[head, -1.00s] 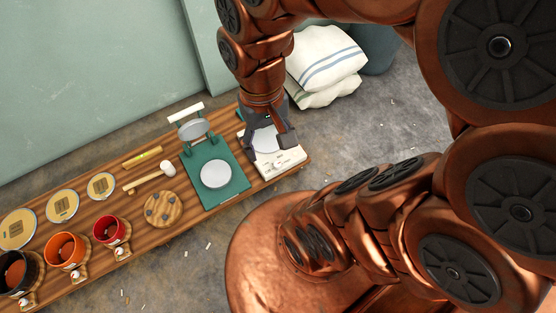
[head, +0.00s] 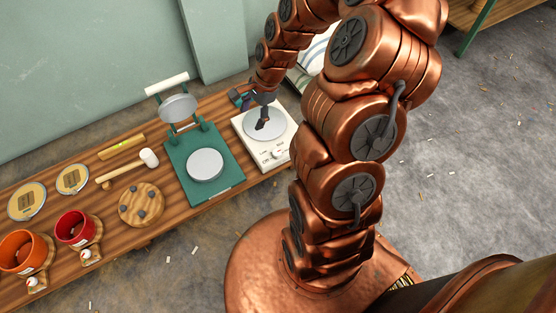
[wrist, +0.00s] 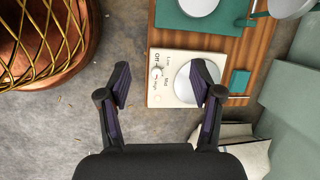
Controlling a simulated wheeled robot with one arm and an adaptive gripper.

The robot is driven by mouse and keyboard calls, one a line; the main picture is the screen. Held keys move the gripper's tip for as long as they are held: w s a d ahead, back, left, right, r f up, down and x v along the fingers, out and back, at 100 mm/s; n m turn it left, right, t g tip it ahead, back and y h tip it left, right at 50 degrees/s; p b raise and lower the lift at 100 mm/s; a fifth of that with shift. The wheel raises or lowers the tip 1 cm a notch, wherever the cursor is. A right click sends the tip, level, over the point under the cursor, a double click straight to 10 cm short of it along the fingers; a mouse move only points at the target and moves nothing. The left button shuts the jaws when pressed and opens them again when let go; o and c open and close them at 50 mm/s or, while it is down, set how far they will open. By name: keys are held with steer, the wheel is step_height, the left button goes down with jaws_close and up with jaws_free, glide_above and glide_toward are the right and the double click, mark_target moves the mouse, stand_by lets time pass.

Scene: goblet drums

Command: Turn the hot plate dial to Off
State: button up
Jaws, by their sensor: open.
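The hot plate is a white box (head: 239,127) with a round pale heating disc at the right end of the wooden bench. Its small white dial (head: 278,152) is on the front edge; it also shows in the wrist view (wrist: 155,72), with Off, Low, Med and High printed around it. A small reddish mark shows by the dial, but its exact setting is too small to read. My gripper (head: 252,111) is above the hot plate, over its disc and back side. In the wrist view my gripper (wrist: 160,84) is open and empty, and the dial appears between its fingers, apart from them.
A green press (head: 180,160) with a raised lid stands left of the hot plate. A mallet (head: 148,158), a wooden disc (head: 141,204) and red (head: 75,229) and orange (head: 22,252) pots are further left. A green wall is behind the bench; concrete floor is open in front.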

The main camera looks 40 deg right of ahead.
steer(key=w+d+f+m+t+b, duration=0.1)
steer(key=d+f+m+b, duration=0.2)
steer(key=f, duration=0.5)
steer(key=w+d+f+m+b, duration=0.1)
steer(key=d+f+m+b, duration=0.15)
steer(key=f, duration=0.45)
steer(key=m+t+b, duration=0.1)
steer(key=m+b, duration=0.4)
glide_toward(278, 152)
steer(key=shift+a+x, duration=0.2)
steer(key=shift+x, duration=0.9)
steer(key=b+x, duration=0.3)
steer(key=x, duration=0.4)
steer(key=shift+d+f+b, duration=0.1)
steer(key=shift+b, duration=0.2)
steer(key=c, duration=1.1)
steer(key=shift+h, duration=0.3)
